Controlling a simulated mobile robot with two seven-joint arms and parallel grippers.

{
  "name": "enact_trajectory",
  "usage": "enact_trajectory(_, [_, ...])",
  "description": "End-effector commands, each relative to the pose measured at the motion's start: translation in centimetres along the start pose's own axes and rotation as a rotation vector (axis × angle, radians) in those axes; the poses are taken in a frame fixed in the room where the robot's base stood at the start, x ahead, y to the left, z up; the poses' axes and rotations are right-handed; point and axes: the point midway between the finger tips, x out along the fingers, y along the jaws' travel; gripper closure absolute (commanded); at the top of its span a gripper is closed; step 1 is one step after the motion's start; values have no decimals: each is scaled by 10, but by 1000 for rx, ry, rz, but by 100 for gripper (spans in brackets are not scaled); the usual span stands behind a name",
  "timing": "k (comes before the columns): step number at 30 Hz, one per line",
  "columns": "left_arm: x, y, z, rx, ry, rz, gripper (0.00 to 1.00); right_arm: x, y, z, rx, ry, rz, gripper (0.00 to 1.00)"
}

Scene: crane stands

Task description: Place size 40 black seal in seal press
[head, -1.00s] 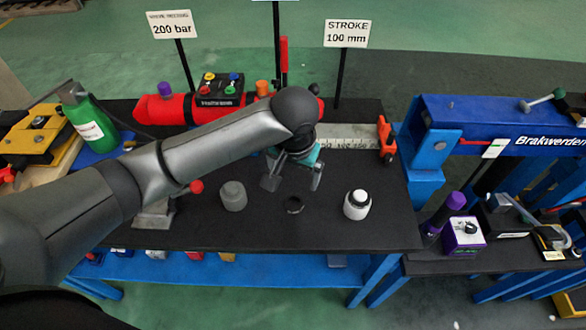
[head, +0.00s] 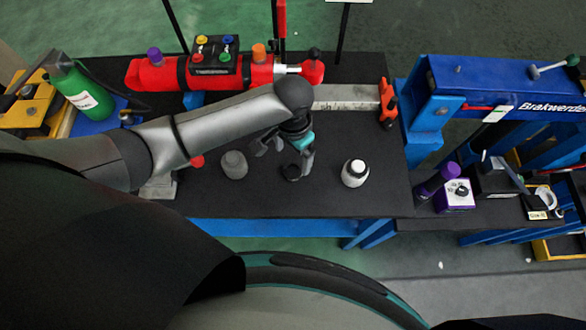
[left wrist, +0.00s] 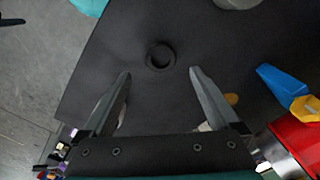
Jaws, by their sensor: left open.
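My right gripper is not in view.
A red cylinder (head: 160,75) lies along the back of the black table (head: 270,203). A green bottle (head: 85,90) stands at the left. A blue press frame (head: 470,85) and a purple box (head: 454,196) are at the right. The table front is clear.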

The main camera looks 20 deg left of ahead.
Motion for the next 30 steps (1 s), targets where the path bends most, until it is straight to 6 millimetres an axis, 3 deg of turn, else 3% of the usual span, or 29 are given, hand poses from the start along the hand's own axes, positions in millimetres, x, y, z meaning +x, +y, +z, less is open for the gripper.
enact_trajectory(3, [16, 0, 0, -2, -1, 0, 5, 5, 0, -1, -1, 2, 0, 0])
enact_trajectory(10, [31, 0, -1, -1, 0, 1, 5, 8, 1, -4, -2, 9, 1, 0])
enact_trajectory(18, [68, -1, -2, -1, 0, 1, 5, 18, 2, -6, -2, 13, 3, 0])
enact_trajectory(28, [73, -1, -2, -1, 1, 0, 5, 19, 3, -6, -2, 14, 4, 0])
enact_trajectory(30, [73, -1, -2, -1, 1, 0, 13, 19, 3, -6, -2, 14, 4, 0])
